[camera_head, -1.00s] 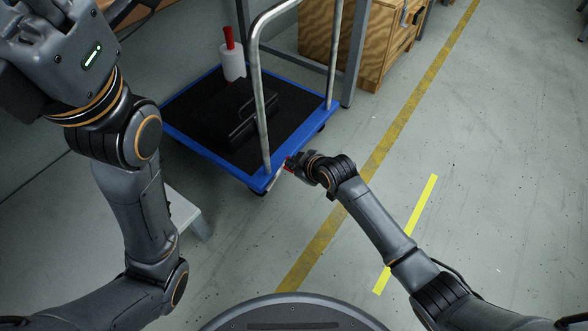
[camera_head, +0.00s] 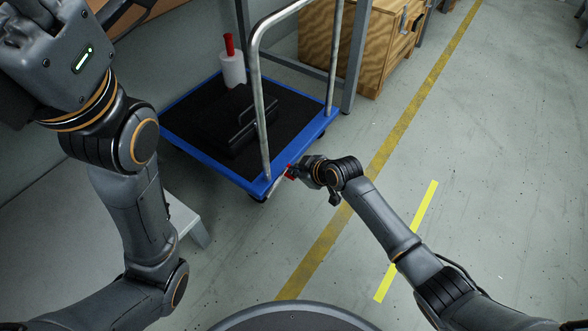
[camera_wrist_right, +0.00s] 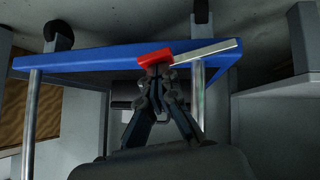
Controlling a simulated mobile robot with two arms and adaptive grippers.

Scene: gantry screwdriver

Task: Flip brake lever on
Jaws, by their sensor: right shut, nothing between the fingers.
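The brake lever is a flat silver bar (camera_head: 277,187) with a red grip (camera_head: 290,172), at the near right corner of the blue-edged cart (camera_head: 228,176). In the right wrist view, the silver bar (camera_wrist_right: 208,52) slants across the blue edge and the red grip (camera_wrist_right: 156,58) is at its left end. My right gripper (camera_head: 296,171) is shut and empty, right at the red grip. In the right wrist view its fingertips (camera_wrist_right: 158,74) meet just below the grip; contact is unclear. My left gripper (camera_head: 22,12) is cut off at the top left, its fingers unclear.
A black case (camera_head: 245,125) and a white roll with a red top (camera_head: 231,65) are on the cart deck. The cart's metal handle (camera_head: 257,90) rises beside the lever. A wooden cabinet (camera_head: 372,50) stands behind. The floor at right is clear.

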